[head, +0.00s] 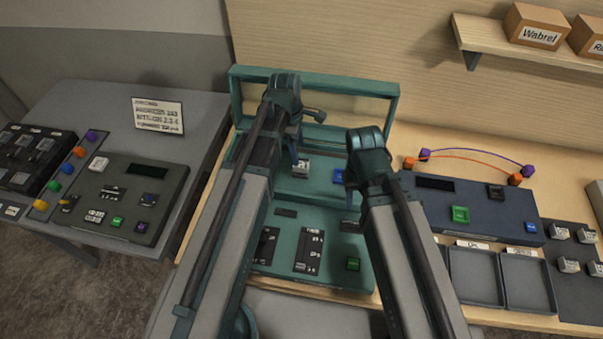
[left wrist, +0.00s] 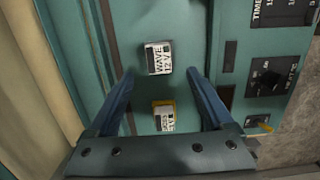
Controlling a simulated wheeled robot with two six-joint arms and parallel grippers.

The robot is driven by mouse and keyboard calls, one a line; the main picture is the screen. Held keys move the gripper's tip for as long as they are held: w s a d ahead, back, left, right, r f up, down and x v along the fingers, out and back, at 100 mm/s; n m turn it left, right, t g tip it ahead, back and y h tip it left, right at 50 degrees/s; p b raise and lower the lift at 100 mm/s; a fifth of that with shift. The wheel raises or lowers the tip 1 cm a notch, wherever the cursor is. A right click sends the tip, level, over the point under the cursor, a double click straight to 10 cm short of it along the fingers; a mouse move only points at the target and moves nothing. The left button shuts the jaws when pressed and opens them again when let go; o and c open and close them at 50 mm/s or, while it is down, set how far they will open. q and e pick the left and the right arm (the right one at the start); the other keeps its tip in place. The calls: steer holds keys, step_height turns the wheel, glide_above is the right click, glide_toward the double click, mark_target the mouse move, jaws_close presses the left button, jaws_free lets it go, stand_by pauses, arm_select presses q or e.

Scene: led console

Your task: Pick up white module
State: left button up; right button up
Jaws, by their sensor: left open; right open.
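The white module (left wrist: 158,58) is a small white block with black lettering on the teal console. In the left wrist view it lies between and slightly beyond the fingertips of my open left gripper (left wrist: 161,72), apart from both fingers. In the head view a white module (head: 301,168) shows just below my left gripper (head: 303,148), partly covered by it. A second white block with a yellow edge (left wrist: 163,117) sits nearer the palm. My right gripper (head: 360,172) is over the console's right part, open and empty; its fingers are mostly hidden by its arm.
The teal console (head: 335,220) has a raised frame at the back, dark panels and a green button. A grey-green console (head: 125,195) stands left; a dark blue console (head: 470,215) and two grey trays (head: 527,283) stand right. Both my arms cover much of the middle.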

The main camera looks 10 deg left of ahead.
mark_target(301, 163)
arm_select(q)
steer(key=shift+d+f+b, duration=0.2)
steer(key=shift+f+b, duration=0.6)
steer(key=shift+f, duration=0.5)
arm_select(e)
steer(key=shift+f, duration=1.3)
arm_select(q)
steer(key=f+b, duration=0.5)
steer(key=shift+w+d+f, duration=0.1)
steer(key=shift+d+f, duration=0.05)
steer(key=shift+d, duration=0.2)
arm_select(e)
step_height(301, 163, down, 5)
steer(key=shift+f, duration=0.15)
arm_select(q)
jaws_close()
